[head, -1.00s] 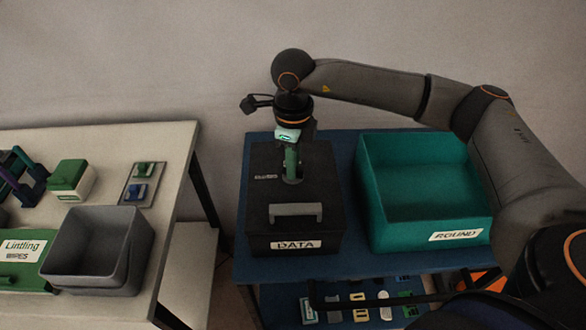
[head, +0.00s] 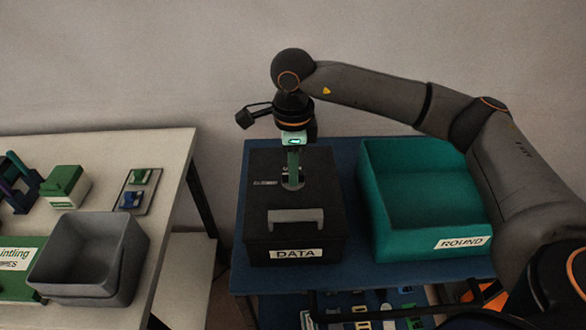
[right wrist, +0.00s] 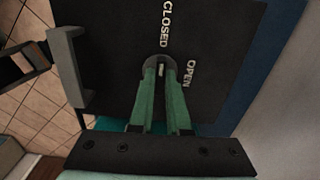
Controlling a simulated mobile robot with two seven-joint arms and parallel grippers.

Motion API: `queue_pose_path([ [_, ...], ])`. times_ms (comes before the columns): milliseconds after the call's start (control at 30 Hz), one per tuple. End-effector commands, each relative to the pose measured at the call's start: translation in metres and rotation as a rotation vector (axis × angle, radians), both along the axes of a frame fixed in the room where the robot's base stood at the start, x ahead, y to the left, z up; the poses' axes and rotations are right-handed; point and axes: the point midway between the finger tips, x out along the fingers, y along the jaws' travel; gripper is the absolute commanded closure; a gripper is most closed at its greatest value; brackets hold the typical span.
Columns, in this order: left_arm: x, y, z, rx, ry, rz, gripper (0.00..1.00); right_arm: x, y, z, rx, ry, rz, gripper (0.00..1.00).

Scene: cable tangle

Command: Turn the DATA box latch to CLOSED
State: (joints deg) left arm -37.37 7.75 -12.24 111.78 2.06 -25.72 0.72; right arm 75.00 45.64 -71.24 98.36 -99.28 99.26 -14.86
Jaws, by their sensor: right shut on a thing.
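The black DATA box (head: 258,220) stands on the blue table, with a grey handle on its lid and a white DATA label on its front. My right gripper (head: 292,182) points straight down onto the lid, its green fingers shut on the latch at the round base. In the right wrist view the fingers (right wrist: 162,78) close around the small pale latch (right wrist: 161,69) in a dark round base. The CLOSED lettering (right wrist: 167,24) lies just beyond the latch and the OPEN lettering (right wrist: 190,74) to its right. The fingers partly hide the latch. My left gripper is out of view.
A teal ROUND bin (head: 400,250) stands right of the box on the blue table (head: 345,272). A lower shelf holds several small items. A pale table (head: 165,190) at left carries a grey bin (head: 118,262) and small green and blue parts, with a gap between the tables.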

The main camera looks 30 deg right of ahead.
Motion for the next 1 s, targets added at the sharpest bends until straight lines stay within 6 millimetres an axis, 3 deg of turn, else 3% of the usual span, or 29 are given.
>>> queue_pose_path([
  [167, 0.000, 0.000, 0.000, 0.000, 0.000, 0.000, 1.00, 0.000, 0.000, 0.001, -0.001, -0.002, 0.002, 1.00],
  [200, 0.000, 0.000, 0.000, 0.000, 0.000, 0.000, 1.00, 0.000, 0.000, 0.001, -0.001, -0.003, 0.002, 0.84],
  [467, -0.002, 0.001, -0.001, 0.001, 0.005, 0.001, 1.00, 0.000, 0.000, 0.001, 0.000, -0.001, 0.000, 0.55],
  [767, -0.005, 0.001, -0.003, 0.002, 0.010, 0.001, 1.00, 0.000, 0.000, 0.003, 0.000, -0.002, 0.000, 0.55],
  [1000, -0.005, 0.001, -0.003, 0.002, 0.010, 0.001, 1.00, 0.001, 0.000, 0.041, 0.002, -0.006, -0.001, 0.55],
])
